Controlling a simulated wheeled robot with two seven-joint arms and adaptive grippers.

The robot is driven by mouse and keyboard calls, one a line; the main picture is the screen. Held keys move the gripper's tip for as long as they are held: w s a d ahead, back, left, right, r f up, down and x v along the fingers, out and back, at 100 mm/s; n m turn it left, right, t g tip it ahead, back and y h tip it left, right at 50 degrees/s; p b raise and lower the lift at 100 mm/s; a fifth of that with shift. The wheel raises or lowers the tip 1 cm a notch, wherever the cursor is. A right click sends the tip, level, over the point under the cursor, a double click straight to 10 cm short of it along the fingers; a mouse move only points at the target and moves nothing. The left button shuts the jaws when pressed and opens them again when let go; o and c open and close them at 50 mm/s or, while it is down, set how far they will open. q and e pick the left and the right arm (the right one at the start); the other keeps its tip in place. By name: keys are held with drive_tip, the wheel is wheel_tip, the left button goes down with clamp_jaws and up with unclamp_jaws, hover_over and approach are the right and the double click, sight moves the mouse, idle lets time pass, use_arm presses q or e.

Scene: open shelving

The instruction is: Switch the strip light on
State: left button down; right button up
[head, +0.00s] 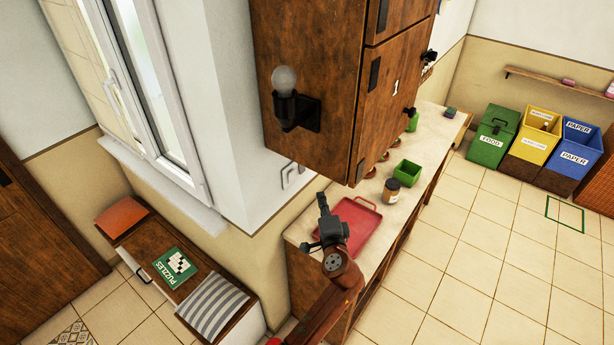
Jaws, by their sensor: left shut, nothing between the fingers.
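My left gripper (322,202) is in front of the wooden wall cabinet's lower edge, over the counter near a red tray. Its fingers are shut and empty, pointing up in the picture. No strip light is seen. A round bulb lamp (285,80) in a black holder is on the cabinet's side; it looks unlit. My right gripper is not in view.
The wooden cabinet (340,60) overhangs the counter (437,128). On the counter are the red tray (358,222), a brown jar (391,191) and a green box (407,172). A bench with a puzzle box (174,267) stands left. Open tiled floor lies right, before the bins (538,138).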

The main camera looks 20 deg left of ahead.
use_arm(q)
drive_tip(key=shift+r, duration=0.1)
approach(305, 169)
drive_tip(key=w+d, duration=0.1)
drive_tip(key=w, duration=0.3)
drive_tip(key=a, duration=0.1)
drive_tip(key=w+a+p, duration=0.1)
drive_tip(key=a, duration=0.1)
drive_tip(key=shift+w+a+f, duration=0.15)
drive_tip(key=shift+w+f, duration=0.05)
drive_tip(key=shift+f, duration=0.15)
